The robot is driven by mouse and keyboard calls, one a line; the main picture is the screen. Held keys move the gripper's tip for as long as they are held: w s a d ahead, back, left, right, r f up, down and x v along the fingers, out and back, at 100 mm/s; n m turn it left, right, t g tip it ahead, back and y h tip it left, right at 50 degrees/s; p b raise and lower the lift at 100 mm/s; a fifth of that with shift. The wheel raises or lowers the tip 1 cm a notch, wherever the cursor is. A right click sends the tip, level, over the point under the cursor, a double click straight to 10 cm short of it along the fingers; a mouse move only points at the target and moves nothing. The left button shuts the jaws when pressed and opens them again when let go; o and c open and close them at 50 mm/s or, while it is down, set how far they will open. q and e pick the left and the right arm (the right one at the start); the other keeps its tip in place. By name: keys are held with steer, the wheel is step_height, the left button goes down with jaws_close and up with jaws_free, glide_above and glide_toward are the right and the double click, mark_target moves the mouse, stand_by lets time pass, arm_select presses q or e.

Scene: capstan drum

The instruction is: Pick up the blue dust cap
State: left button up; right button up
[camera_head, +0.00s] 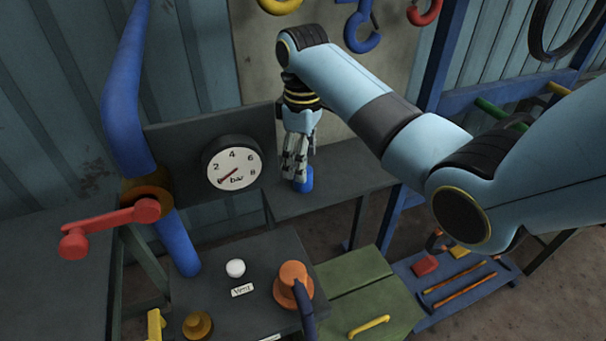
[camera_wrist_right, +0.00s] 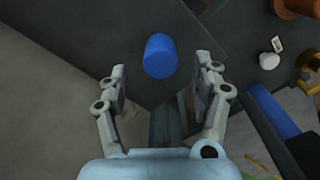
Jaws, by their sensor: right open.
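The blue dust cap (camera_head: 303,180) is a small blue cylinder on the dark grey shelf (camera_head: 348,172) right of the pressure gauge. My right gripper (camera_head: 296,172) points down over it and partly hides it in the head view. In the right wrist view the cap (camera_wrist_right: 160,56) shows whole, just beyond the fingertips and roughly between them. The right gripper (camera_wrist_right: 163,75) is open, with a finger on each side and nothing held. Whether a finger touches the cap cannot be told. My left gripper is not in view.
A pressure gauge (camera_head: 232,163) stands close left of the gripper. A blue pipe (camera_head: 125,100) with a red crank handle (camera_head: 108,228) is at the left. A panel with a white knob (camera_head: 235,268) and an orange capstan (camera_head: 293,286) lies in front. Hooks (camera_head: 362,30) hang above.

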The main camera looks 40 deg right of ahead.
step_height(320, 180, down, 5)
steer(key=shift+f, duration=0.1)
steer(key=shift+c, duration=0.3)
steer(key=c, duration=0.9)
